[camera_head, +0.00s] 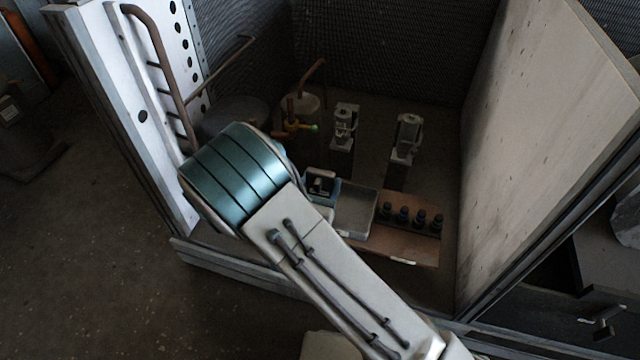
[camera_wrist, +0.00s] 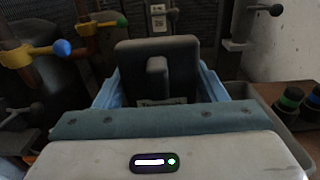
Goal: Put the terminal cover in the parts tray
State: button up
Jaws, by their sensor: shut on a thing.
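The terminal cover is a dark, squarish plate with a raised grip bar on its face; it shows in the wrist view (camera_wrist: 183,58) and small in the head view (camera_head: 320,182). My gripper (camera_wrist: 157,82) has its blue fingers on either side of the cover and is shut on it. In the head view my gripper (camera_head: 322,190) is partly hidden by my arm. The parts tray (camera_head: 355,212) is a grey, shallow, open tray just right of the cover. In the wrist view its rim (camera_wrist: 240,90) shows to the right, partly hidden by my gripper. I see nothing in its visible part.
A brown board (camera_head: 405,250) with several dark ringed knobs lies right of the tray. Two grey fittings on posts (camera_head: 345,122) (camera_head: 408,135) stand behind. Pipes with coloured valve handles (camera_head: 297,127) stand at the back left. A pale panel (camera_head: 545,130) bounds the right side.

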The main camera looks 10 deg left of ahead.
jog(key=shift+f, duration=0.45)
jog(key=o, duration=1)
jog(key=shift+r, duration=0.1)
jog(key=shift+r, duration=0.25)
jog(key=shift+r+p, duration=0.35)
jog(key=shift+r, duration=0.2)
jog(key=s+a+p, duration=0.1)
jog(key=s+p, duration=0.1)
jog(key=s, duration=1)
jog(key=shift+a+f+p, duration=0.25)
jog(key=shift+a+p, duration=0.1)
